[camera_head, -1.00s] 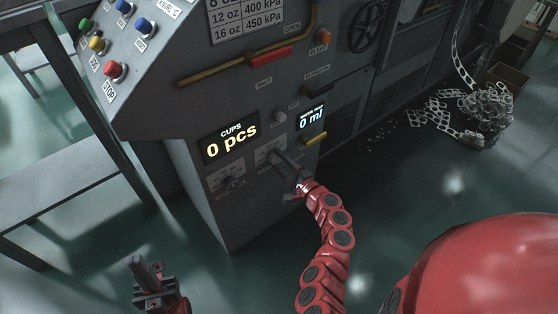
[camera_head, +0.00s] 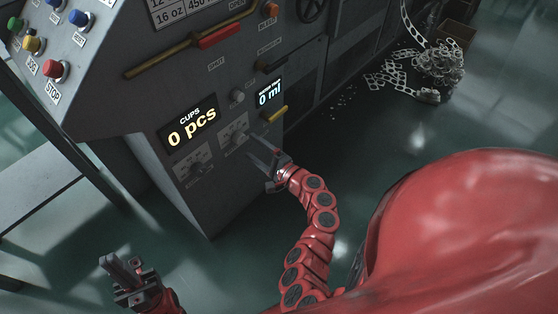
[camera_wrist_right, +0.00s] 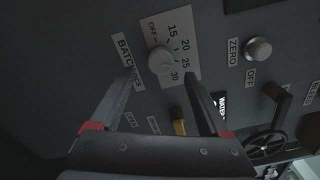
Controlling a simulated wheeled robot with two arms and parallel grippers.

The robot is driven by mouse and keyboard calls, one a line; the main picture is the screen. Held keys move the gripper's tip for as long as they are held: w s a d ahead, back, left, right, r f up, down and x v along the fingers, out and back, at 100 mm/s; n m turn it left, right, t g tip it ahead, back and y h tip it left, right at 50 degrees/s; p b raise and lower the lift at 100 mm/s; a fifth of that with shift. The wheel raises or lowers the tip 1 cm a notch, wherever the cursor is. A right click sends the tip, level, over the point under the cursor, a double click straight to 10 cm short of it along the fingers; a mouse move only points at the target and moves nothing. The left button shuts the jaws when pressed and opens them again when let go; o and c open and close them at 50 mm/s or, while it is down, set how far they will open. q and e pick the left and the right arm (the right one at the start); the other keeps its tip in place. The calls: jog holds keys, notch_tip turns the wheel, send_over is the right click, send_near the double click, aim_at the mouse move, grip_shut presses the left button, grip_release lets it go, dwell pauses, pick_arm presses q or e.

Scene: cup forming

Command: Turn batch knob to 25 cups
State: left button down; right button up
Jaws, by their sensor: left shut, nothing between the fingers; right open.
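The batch knob (camera_wrist_right: 161,60) is a pale round knob on a light dial plate (camera_wrist_right: 184,48) in the right wrist view. The plate is marked OFF, 15, 20, 25 and 30, with a "BATCH PCS" label beside it. Where the pointer stands is too dim to tell. My right gripper (camera_head: 252,148) is open in front of this dial on the machine's face. In the wrist view its fingers (camera_wrist_right: 164,88) spread toward the knob, with nothing held and no clear contact. The CUPS display (camera_head: 190,124) reads 0 pcs. My left gripper (camera_head: 113,263) is shut and empty, low at left.
Another dial plate (camera_head: 194,160) sits left of the batch dial. A zero button (camera_wrist_right: 257,50), a yellow handle (camera_head: 277,114) and a 0 ml display (camera_head: 269,92) are close by. A bench (camera_head: 40,195) stands at left. Scrap metal (camera_head: 440,72) lies on the floor at far right.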

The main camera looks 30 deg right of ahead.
jog(key=v, duration=1.2)
jog(key=shift+s+p, duration=0.25)
jog(key=shift+p, duration=0.15)
